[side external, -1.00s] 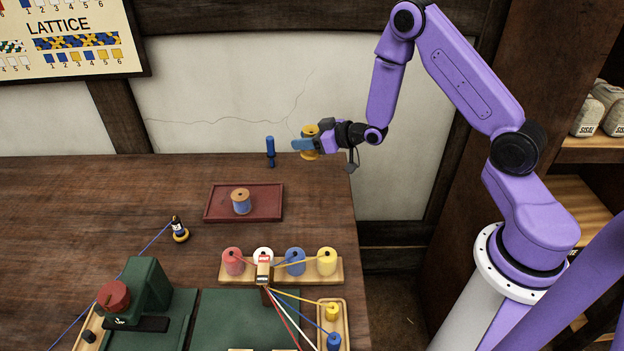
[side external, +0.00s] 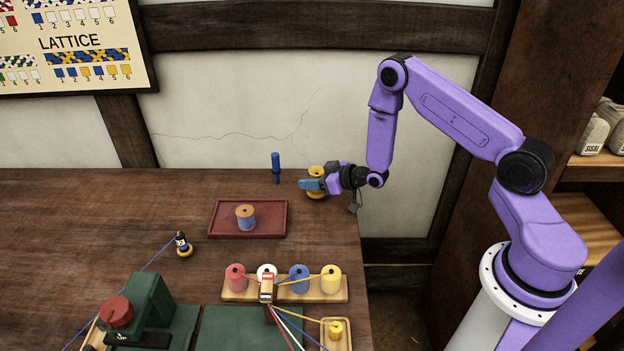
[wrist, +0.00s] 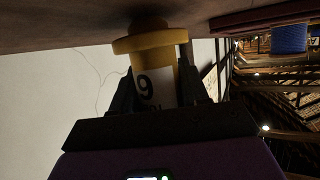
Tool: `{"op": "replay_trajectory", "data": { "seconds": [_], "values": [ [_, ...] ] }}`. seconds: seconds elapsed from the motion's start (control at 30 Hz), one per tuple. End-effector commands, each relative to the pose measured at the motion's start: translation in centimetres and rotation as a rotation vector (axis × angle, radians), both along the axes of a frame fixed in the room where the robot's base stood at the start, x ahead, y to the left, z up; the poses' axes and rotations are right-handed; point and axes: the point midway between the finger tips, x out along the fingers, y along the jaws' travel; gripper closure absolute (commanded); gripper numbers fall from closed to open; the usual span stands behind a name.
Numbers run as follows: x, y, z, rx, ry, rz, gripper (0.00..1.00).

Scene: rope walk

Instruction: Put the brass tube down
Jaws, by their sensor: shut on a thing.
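The brass tube (side external: 316,172) is a yellow, flanged piece at the back right of the table. My gripper (side external: 313,185) is shut on its middle. In the wrist view the tube (wrist: 152,62) is between the two fingers (wrist: 155,88), with a white label marked 9. Its flanged end is close to the table top (wrist: 60,22); I cannot tell whether it touches. The tube looks about upright in the side view. The fingers hide part of its middle.
A blue peg (side external: 276,170) stands left of the tube. A dark red tray (side external: 221,226) with a blue-wound spool (side external: 246,219) lies to the front left. A rack of coloured spools (side external: 236,293) is nearer the front. The table's right edge is close to the tube.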

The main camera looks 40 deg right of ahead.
Motion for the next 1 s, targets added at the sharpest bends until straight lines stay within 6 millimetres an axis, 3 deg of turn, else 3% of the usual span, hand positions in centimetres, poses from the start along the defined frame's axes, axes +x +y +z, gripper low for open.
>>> {"op": "replay_trajectory", "data": {
  "seconds": [0.27, 0.3, 0.37, 0.77, 1.0],
  "values": [
    [0.1, 0.0, -0.2, 0.001, -0.003, 0.0, 0.95],
    [0.0, 0.0, -0.2, 0.0, -0.001, 0.0, 0.49],
    [0.0, 0.0, -0.2, 0.0, -0.001, 0.0, 0.3],
    [0.0, 0.0, 0.1, 0.0, 0.0, 0.0, 0.3],
    [-2.8, -1.0, 1.3, 0.0, 0.002, -0.001, 0.3]
  ]
}}
